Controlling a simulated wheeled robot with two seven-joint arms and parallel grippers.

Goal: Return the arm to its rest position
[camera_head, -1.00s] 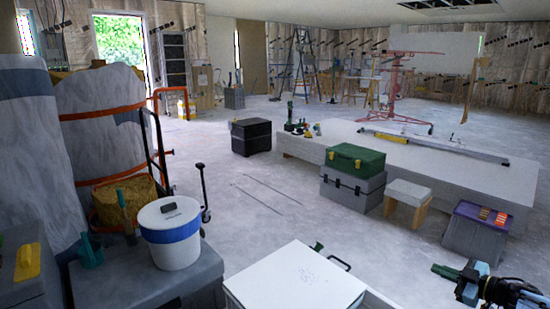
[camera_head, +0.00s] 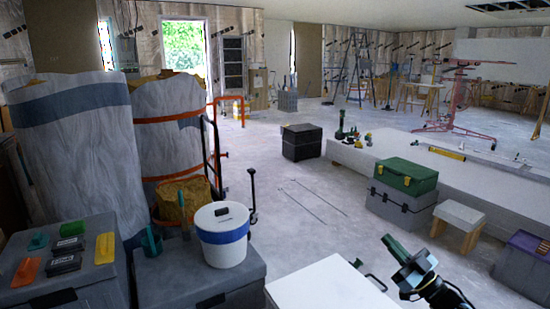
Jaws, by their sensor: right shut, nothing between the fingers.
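My right gripper (camera_head: 390,243) shows at the lower right of the head view. It is shut and empty, with its dark green fingers pointing up and to the left. It is in front of the grey case with the green toolbox and to the right of the white-topped surface, with nothing touching its fingertips that I can see. My right arm comes in from the bottom edge; most of it is out of frame. My left gripper is not in view.
A white flat top (camera_head: 330,286) is at the bottom centre. A green toolbox (camera_head: 407,174) sits on a grey case (camera_head: 400,205). A white stool (camera_head: 459,215) stands right of it. A white bucket (camera_head: 221,248) is on a grey box at left. Floor between is mostly clear.

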